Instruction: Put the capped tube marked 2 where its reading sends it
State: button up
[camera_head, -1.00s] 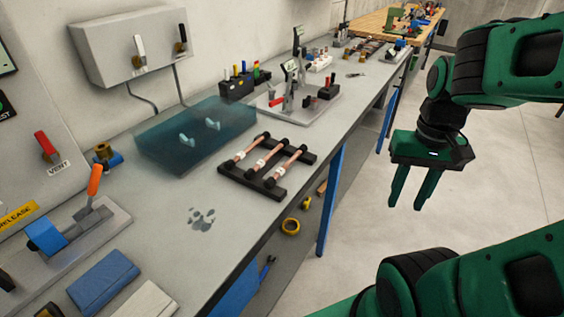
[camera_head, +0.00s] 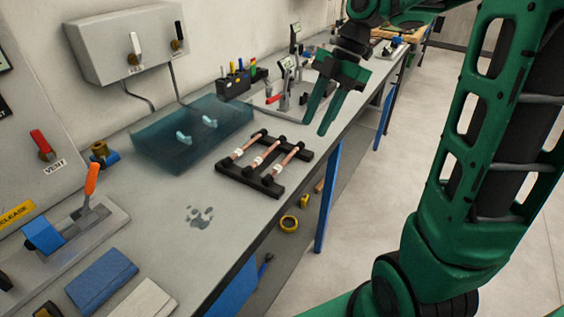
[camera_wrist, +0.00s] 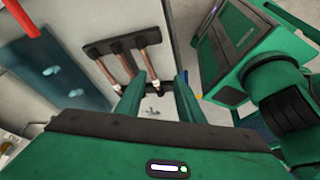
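A black rack (camera_head: 232,174) lies on the bench and holds three copper tubes (camera_head: 270,158) side by side. The tubes have white bands; the numbers are too small to read, so I cannot tell which is marked 2. The rack shows in the wrist view (camera_wrist: 147,37) beyond my fingers, with the copper tubes (camera_wrist: 122,62) running from it. My gripper (camera_head: 316,127) is open and empty, pointing down above the bench's front edge, to the right of and above the rack. Both fingers (camera_wrist: 160,76) stand apart in the wrist view, touching nothing.
A translucent blue box (camera_head: 165,150) with two pale handles stands behind the rack. A clamp fixture plate (camera_head: 262,100) and black holder (camera_head: 236,86) stand farther along. The bench between rack and press is mostly clear.

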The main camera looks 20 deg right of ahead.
jog(key=w+a+n, duration=0.1)
jog(key=w+n, duration=0.1)
jog(key=n, duration=0.2)
send_near(287, 158)
jog(key=shift+f, duration=1.45)
jog(key=shift+n+g, duration=0.3)
jog(key=shift+n, duration=0.1)
jog(key=shift+w+a+x, duration=0.1)
jog(key=shift+a+x, duration=0.15)
jog(key=shift+x, duration=1.1)
jog(key=shift+w+a+x, duration=0.15)
jog(key=shift+a+x, duration=0.05)
jog(key=shift+x, duration=1.15)
jog(key=shift+r, duration=0.2)
jog(key=shift+c, duration=0.7)
grip_shut()
